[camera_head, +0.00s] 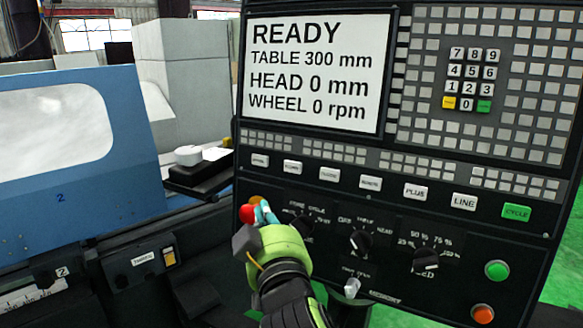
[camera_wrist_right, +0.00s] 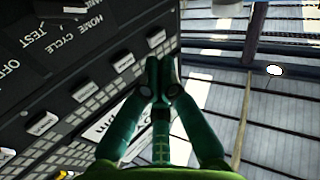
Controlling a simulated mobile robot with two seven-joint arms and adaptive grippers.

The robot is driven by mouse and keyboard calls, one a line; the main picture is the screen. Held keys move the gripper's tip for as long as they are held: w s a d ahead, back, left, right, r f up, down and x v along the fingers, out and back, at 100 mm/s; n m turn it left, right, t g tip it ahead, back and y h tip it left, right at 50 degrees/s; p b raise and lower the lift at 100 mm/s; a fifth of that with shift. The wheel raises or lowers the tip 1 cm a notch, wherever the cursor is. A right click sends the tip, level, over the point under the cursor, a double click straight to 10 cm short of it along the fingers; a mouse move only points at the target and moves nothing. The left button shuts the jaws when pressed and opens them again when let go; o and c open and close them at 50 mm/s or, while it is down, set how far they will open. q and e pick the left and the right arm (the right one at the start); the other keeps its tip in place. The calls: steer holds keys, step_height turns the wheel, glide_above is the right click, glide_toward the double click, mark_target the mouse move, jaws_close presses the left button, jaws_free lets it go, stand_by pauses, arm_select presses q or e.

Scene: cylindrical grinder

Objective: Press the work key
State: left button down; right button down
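A row of white labelled keys runs across the black control panel (camera_head: 330,258) under the screen. The right ones read PLUS (camera_head: 415,192) and LINE (camera_head: 464,201); the labels further left are too small to read surely, so I cannot tell which is the work key. The leftmost key (camera_head: 260,160) is above my right gripper (camera_head: 265,211). My right gripper is in front of the panel's lower left, its fingertips together and nothing seen between them. The wrist view shows the closed fingers (camera_wrist_right: 160,78) beside the key row (camera_wrist_right: 122,65). My left gripper is not in view.
A green CYCLE key (camera_head: 516,212) ends the row. Rotary knobs (camera_head: 361,242) and a toggle stick out below the keys. A red button (camera_head: 246,214) is just left of my right fingertips. The screen (camera_head: 318,70) reads READY. A blue machine cover (camera_head: 75,150) stands left.

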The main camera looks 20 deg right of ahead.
mark_target(288, 172)
step_height(288, 172, up, 6)
steer(key=a+t, duration=0.1)
steer(key=shift+s+t+h, duration=0.3)
steer(key=shift+s+t, duration=0.05)
steer(key=shift+t, duration=0.05)
steer(key=shift+w+d, duration=0.1)
steer(key=shift+w+d+f+b, duration=0.3)
steer(key=shift+w+d, duration=0.65)
steer(key=shift+d, duration=0.1)
steer(key=shift+w+d+f+b, duration=0.25)
steer(key=shift+w+d+b, duration=0.05)
steer(key=shift+w+d, duration=0.7)
steer(key=shift+w+d+f+b, duration=0.3)
steer(key=shift+w+d, duration=0.6)
steer(key=shift+d, duration=0.2)
steer(key=shift+d, duration=0.1)
steer(key=shift+w+d, duration=0.2)
steer(key=shift+w, duration=0.1)
